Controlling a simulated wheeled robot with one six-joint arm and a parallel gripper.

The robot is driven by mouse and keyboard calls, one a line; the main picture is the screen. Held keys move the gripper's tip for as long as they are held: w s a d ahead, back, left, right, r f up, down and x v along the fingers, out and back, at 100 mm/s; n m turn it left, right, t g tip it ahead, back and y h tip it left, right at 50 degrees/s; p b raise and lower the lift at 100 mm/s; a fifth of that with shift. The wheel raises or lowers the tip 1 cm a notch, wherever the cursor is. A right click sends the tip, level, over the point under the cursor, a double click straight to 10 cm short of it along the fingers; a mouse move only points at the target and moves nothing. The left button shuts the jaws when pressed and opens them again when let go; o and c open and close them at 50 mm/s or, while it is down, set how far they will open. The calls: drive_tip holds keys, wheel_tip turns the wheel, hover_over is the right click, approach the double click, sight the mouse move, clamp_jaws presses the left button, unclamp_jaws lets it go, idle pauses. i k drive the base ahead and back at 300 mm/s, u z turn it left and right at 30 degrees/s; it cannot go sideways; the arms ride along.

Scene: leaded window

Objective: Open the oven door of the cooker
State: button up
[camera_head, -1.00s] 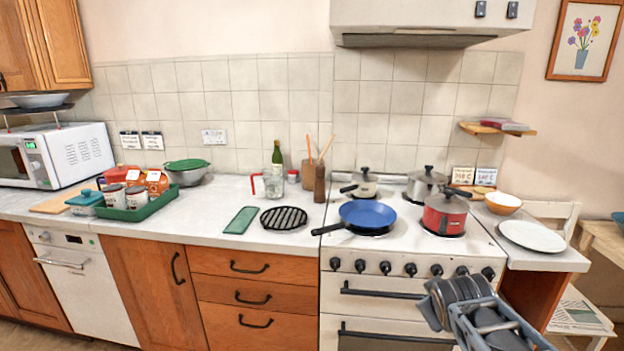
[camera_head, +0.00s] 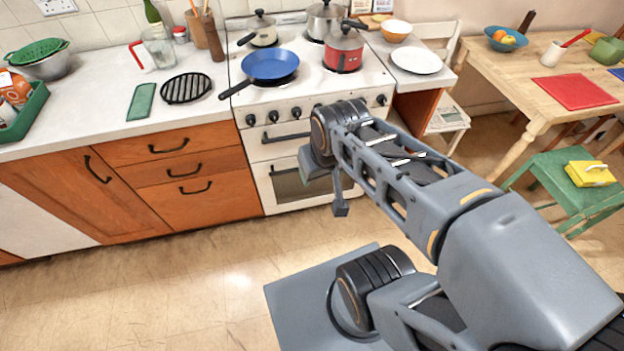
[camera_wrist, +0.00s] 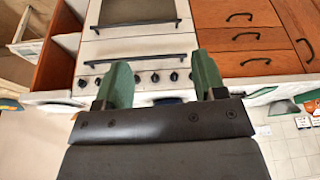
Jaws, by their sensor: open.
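The white cooker (camera_head: 262,152) stands beside the wooden drawers, partly hidden behind my arm. Its lower oven door (camera_head: 291,188) has a dark window and looks shut. In the wrist view the cooker appears upside down, with the oven door window (camera_wrist: 137,11), the oven door handle (camera_wrist: 140,26) and an upper door handle (camera_wrist: 138,60) above the row of knobs. My gripper (camera_wrist: 163,82) is open and empty, its two green fingers apart in front of the cooker's upper front. Both handles look clear of the fingers. In the head view my arm mostly hides the gripper.
A blue pan (camera_head: 270,64), a red pot (camera_head: 343,52) and other pots stand on the hob. The pan's handle sticks out over the front left. A wooden table (camera_head: 520,88) and green stool (camera_head: 545,172) stand right. The floor (camera_head: 170,270) before the drawers is clear.

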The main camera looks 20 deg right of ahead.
sight(280, 186)
drive_tip(key=z, duration=0.55)
drive_tip(key=k, duration=1.3)
drive_tip(key=u, duration=0.1)
drive_tip(key=i, duration=0.55)
drive_tip(key=u, duration=0.75)
drive_tip(key=i, duration=1.05)
drive_tip(key=z, duration=0.3)
